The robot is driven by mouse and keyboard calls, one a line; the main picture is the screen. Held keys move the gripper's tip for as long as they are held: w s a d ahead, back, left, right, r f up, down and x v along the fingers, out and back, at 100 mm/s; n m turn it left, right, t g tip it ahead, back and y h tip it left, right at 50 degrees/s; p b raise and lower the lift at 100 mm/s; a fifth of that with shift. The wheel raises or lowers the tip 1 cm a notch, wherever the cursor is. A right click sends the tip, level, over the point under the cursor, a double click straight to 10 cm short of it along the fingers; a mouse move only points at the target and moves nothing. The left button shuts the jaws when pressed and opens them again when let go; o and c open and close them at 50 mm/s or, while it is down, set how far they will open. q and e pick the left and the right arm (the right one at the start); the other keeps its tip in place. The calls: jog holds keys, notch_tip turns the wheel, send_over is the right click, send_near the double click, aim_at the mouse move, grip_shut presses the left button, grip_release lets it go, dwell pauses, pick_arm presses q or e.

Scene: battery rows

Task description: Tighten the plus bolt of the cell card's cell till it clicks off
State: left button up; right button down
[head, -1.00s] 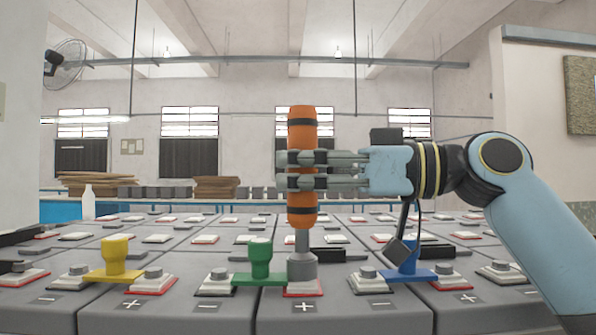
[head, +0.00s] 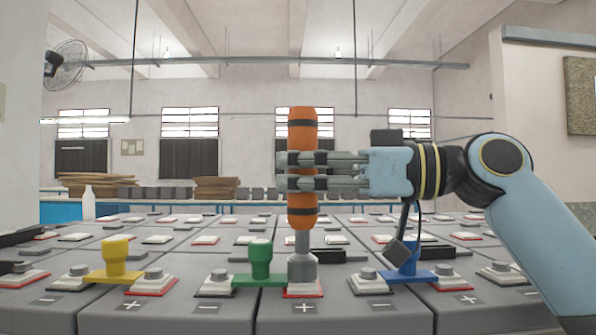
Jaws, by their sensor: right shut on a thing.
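My right gripper (head: 301,171) comes in from the right and is shut around the orange handle of an upright torque tool (head: 302,127). The tool's grey socket (head: 302,268) stands on a red-edged plus terminal (head: 303,290), above a plus mark, and hides the bolt under it. A green connector (head: 261,262) reaches from the minus terminal (head: 217,283) on the left to beside the socket. I cannot make out a cell card. My left gripper is not in view.
A yellow connector (head: 115,262) stands to the left and a blue connector (head: 409,267) to the right, under my right wrist. Rows of grey cells with terminals fill the foreground. A white bottle (head: 88,203) stands at the far left.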

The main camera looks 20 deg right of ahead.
aim_at(298, 132)
jog(key=shift+f, duration=0.2)
jog(key=shift+r+p, duration=1.85)
jog(key=shift+r, duration=0.85)
jog(key=shift+f, duration=0.1)
